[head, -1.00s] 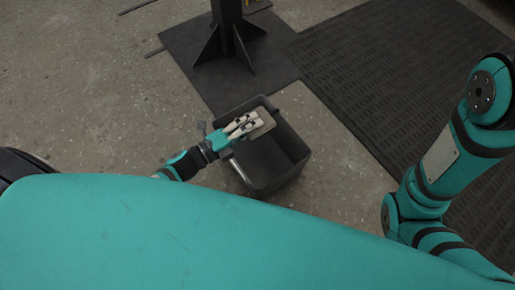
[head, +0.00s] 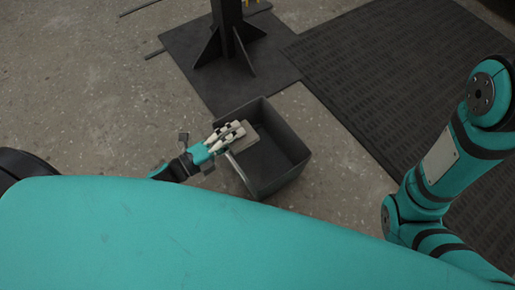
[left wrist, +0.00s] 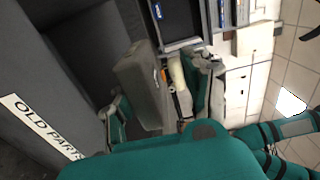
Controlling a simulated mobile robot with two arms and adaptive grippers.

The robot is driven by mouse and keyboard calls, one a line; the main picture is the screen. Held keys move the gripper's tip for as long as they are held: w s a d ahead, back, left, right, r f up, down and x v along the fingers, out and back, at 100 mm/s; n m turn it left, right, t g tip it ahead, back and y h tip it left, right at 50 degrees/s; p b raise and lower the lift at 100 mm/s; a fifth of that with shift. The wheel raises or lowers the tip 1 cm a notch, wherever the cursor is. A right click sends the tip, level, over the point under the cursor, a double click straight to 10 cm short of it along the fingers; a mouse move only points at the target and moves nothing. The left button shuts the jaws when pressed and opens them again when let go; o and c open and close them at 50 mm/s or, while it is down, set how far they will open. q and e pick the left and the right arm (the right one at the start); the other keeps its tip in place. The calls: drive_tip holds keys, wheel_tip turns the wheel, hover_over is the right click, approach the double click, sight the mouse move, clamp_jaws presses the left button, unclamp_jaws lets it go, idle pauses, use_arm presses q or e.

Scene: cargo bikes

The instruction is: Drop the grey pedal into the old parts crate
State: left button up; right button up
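The old parts crate (head: 286,177) is a dark grey open box on the floor in the head view. Its inside looks empty where it shows. In the left wrist view its wall fills the left side, with a white "OLD PARTS" label (left wrist: 42,127). The grey pedal (head: 245,142) is a flat block at my left fingertips, over the crate's left part; it also shows in the left wrist view (left wrist: 138,83). My left gripper (head: 236,133) appears shut on it. How high the pedal is above the crate floor is hard to tell. My right gripper is out of view.
A black post stand (head: 228,45) on a dark base plate stands behind the crate. A black ribbed mat (head: 400,75) lies to the right. Bare concrete floor is left of the crate. The left wrist view shows pale drawers (left wrist: 238,92) beyond.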

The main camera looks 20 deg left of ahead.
use_arm(q)
drive_tip(key=v, duration=0.6)
drive_tip(key=shift+s+a, duration=0.15)
drive_tip(key=shift+s, duration=0.05)
